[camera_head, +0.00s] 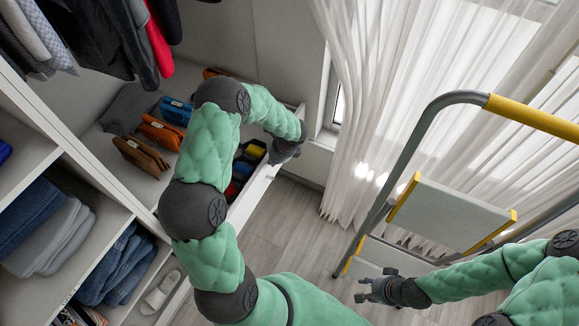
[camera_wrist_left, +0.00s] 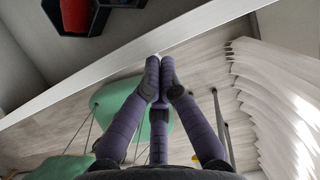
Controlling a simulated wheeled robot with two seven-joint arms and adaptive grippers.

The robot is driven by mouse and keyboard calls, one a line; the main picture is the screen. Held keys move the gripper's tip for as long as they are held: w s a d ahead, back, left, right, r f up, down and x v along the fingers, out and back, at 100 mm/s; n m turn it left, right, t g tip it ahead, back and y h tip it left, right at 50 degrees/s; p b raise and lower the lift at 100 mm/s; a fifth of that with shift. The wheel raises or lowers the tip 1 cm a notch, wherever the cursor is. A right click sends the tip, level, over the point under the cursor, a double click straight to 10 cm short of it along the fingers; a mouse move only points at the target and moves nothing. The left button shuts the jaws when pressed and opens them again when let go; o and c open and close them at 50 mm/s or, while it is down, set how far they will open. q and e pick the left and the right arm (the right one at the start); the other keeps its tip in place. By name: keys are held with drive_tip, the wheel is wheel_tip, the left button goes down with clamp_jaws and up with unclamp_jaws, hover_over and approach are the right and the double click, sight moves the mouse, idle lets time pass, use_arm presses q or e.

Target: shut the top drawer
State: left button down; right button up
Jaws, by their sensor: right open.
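The top drawer (camera_head: 253,193) is pulled out from the cubby shelving, with its white front panel facing the window side. Folded dark, red, blue and yellow items lie in its compartments. In the left wrist view the drawer's front edge (camera_wrist_left: 100,70) runs diagonally, with a red item inside a dark compartment. My left gripper (camera_head: 292,148) is at the outer side of the drawer front, near its far end. Its purple-grey fingers (camera_wrist_left: 160,62) are together, with tips close to the panel; contact is unclear. My right gripper (camera_head: 364,284) is open and empty, near the ladder.
A step ladder (camera_head: 440,213) with yellow-grey rails stands at the right, before white curtains (camera_head: 365,110). Clothes (camera_head: 105,35) hang upper left above bags (camera_head: 142,155) on a shelf. Lower cubbies hold folded jeans (camera_head: 118,265) and shoes. Wooden floor (camera_head: 290,225) is clear beside the drawer.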

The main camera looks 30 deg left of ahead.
use_arm(q)
drive_tip(key=s+a+p, duration=0.2)
drive_tip(key=a+p, duration=0.2)
drive_tip(key=a, duration=2)
drive_tip(key=shift+s, duration=0.3)
use_arm(e)
wheel_tip(320, 180, up, 4)
drive_tip(key=shift+r, duration=0.1)
use_arm(q)
drive_tip(key=shift+d, duration=0.1)
drive_tip(key=d+r+p, duration=0.2)
drive_tip(key=d+r, duration=0.5)
drive_tip(key=r, duration=0.2)
drive_tip(key=shift+w+d, duration=0.4)
use_arm(e)
drive_tip(key=shift+s+d+r, duration=0.25)
drive_tip(key=shift+s+r, duration=0.15)
drive_tip(key=shift+r, duration=0.25)
drive_tip(key=shift+s+d+r, duration=0.25)
drive_tip(key=shift+s+r, duration=0.15)
drive_tip(key=shift+r, duration=0.2)
use_arm(q)
drive_tip(key=shift+r, duration=0.15)
